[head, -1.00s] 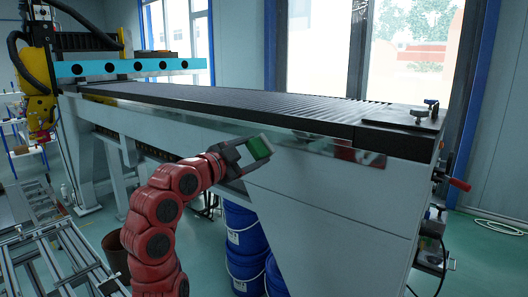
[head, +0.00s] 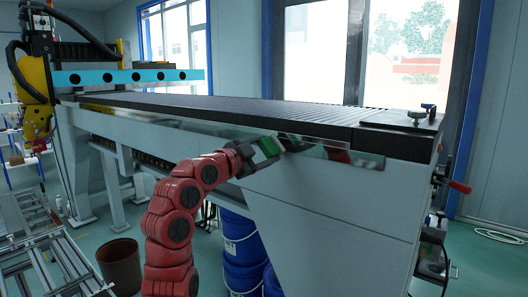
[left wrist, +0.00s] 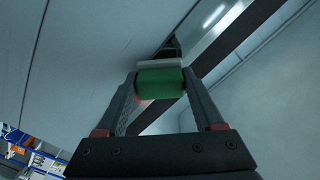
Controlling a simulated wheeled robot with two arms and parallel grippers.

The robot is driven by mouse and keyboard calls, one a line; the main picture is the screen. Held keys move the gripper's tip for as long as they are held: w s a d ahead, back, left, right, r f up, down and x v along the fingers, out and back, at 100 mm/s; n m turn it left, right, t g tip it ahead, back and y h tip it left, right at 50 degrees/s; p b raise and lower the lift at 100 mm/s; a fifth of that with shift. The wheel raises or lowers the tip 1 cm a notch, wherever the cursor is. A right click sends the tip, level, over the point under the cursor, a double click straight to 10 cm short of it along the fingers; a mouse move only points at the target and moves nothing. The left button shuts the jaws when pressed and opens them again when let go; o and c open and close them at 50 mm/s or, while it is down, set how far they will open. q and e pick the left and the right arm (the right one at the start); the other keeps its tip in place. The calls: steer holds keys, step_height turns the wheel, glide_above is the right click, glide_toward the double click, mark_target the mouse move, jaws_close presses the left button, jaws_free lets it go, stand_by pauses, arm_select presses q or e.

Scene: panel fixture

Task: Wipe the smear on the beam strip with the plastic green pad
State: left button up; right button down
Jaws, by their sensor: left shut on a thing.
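The green pad (head: 268,146) is held between the fingers of my left gripper (head: 257,153), close to the shiny beam strip (head: 225,131) along the side of the machine. In the left wrist view the pad (left wrist: 160,84) spans the two fingers, with a pale layer on its far side. The strip (left wrist: 208,38) runs diagonally behind it there. I cannot tell whether the pad touches the strip. Darker patches show on the strip right of the pad; I cannot tell smear from reflection. My right gripper is not in view.
The long machine bed (head: 250,106) lies above the strip. Blue drums (head: 240,245) and a brown bucket (head: 120,264) stand on the floor below. A red-handled lever (head: 459,187) sticks out at the machine's right end. Metal frames (head: 45,265) stand at the lower left.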

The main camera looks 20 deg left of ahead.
arm_select(q)
steer(key=shift+b+x, duration=0.35)
steer(key=shift+x, duration=0.6)
stand_by(0.3)
steer(key=shift+d, duration=0.1)
steer(key=shift+s+d+f+b, duration=0.2)
steer(key=shift+d+b, duration=0.15)
steer(key=shift+d, duration=0.15)
steer(key=shift+s+d+r+b, duration=0.1)
steer(key=shift+s+d+b, duration=0.15)
steer(key=shift+d, duration=0.35)
steer(key=shift+s+d+r+b, duration=0.1)
steer(key=shift+s+d+b, duration=0.15)
steer(key=shift+d, duration=0.35)
steer(key=shift+s+d+f+b, duration=0.2)
steer(key=shift+d+b, duration=0.15)
steer(key=shift+d, duration=0.3)
steer(key=shift+s+d+r+b, duration=0.15)
steer(key=shift+d+b, duration=0.1)
steer(key=shift+d, duration=0.3)
steer(key=shift+s+d+b, duration=0.2)
steer(key=shift+d+b, duration=0.05)
steer(key=shift+d, duration=0.35)
